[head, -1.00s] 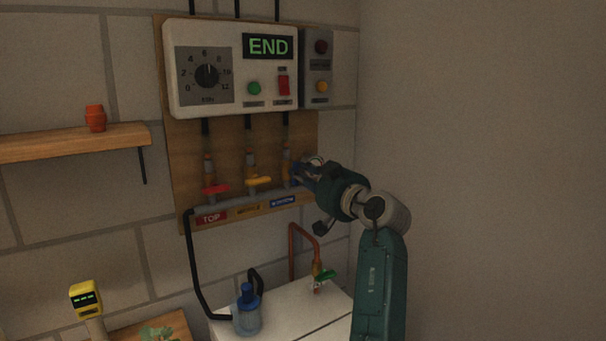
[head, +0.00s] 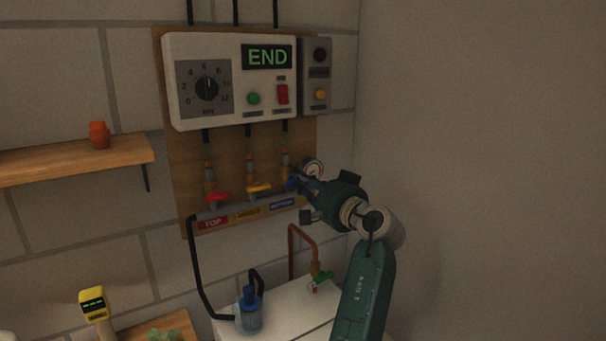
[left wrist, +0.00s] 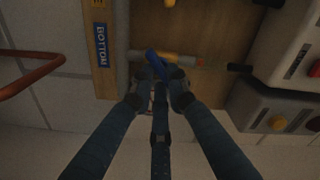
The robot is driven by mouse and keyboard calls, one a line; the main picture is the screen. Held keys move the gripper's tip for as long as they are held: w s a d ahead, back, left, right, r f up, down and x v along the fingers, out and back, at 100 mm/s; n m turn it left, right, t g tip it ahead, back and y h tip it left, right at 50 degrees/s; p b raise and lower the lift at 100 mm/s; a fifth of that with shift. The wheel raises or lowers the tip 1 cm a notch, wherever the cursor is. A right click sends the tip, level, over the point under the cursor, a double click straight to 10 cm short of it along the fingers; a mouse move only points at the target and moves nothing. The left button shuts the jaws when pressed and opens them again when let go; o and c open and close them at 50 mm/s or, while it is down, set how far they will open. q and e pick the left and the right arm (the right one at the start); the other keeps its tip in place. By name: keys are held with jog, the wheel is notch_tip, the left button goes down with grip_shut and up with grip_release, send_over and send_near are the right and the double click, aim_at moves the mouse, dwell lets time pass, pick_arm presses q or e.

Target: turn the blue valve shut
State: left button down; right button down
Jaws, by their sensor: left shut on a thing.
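The blue valve (head: 289,185) is the rightmost of three valves on the wooden board, above the blue BOTTOM label (head: 282,203). My left gripper (head: 298,182) is at this valve, and its fingers partly hide the handle. In the left wrist view the blue handle (left wrist: 153,58) reaches between the fingertips of the left gripper (left wrist: 161,80), which is shut on it. The visible part of the handle lies across the grey and orange pipe there. My right gripper is not in view.
The red valve (head: 217,198) and yellow valve (head: 259,188) are to the left. A round gauge (head: 313,168) is close to my gripper. The control box (head: 220,112) reading END hangs above. A copper pipe with a green tap (head: 320,279) stands below.

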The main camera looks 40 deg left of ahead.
pick_arm(q)
jog(key=shift+f+m+p, duration=0.1)
jog(key=shift+m+p, duration=3)
jog(key=shift+m, duration=0.7)
jog(key=c, duration=1.7)
grip_release()
jog(key=shift+a+f, duration=0.1)
jog(key=shift+a, duration=0.05)
jog(key=v, duration=1.2)
